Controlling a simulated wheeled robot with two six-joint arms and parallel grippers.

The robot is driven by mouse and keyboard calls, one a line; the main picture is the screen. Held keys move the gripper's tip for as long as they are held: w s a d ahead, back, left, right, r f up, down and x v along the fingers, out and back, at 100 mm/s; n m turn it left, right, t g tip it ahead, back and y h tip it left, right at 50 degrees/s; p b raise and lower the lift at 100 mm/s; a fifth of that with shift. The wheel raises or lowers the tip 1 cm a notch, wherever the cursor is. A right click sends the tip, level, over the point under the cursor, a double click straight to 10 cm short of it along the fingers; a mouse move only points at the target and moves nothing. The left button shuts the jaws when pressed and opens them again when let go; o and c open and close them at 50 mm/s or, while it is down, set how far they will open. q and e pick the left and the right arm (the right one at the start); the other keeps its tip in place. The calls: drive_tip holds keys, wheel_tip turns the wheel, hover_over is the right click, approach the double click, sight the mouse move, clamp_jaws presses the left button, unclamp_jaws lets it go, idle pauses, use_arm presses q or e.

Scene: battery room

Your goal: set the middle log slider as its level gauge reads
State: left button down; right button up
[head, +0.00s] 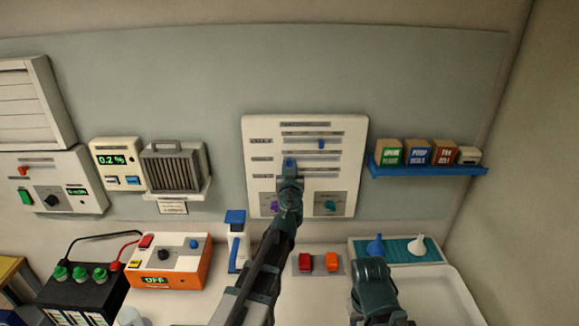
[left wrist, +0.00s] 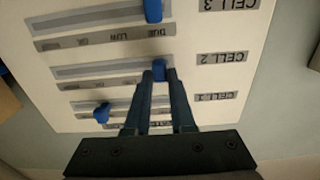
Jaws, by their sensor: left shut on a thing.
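A white log panel (head: 355,150) on the wall carries three slider tracks. The middle slider's blue knob (head: 290,162) is at the left part of its track in the head view. In the left wrist view, upside down, this knob (left wrist: 159,70) is near the CELL 2 label (left wrist: 222,58). My left gripper (head: 290,172) is shut on this knob, and its fingers (left wrist: 159,80) flank it. The CELL 1 knob (left wrist: 101,112) is farther from its label; the CELL 3 knob (left wrist: 152,10) is near its own. My right gripper's jaws do not show; only part of my right arm is visible.
A black battery block (head: 95,290) with green caps stands at lower left; its level marks are too small to read. An orange charger (head: 185,280) reads OFF. A blue shelf (head: 430,171) with boxes is right of the panel.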

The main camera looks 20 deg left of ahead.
use_arm(q)
drive_tip(key=shift+d, duration=0.1)
drive_tip(key=w+d, duration=0.1)
drive_tip(key=d, duration=0.2)
drive_tip(key=w+d, duration=0.1)
drive_tip(key=d, duration=0.5)
drive_tip(key=shift+w+d, duration=0.25)
drive_tip(key=shift+w, duration=0.15)
drive_tip(key=c, duration=0.8)
unclamp_jaws()
drive_tip(key=shift+o, duration=0.2)
drive_tip(key=shift+s, duration=0.1)
drive_tip(key=v, duration=1.3)
drive_tip(key=shift+s, duration=0.35)
drive_tip(key=shift+d, duration=0.1)
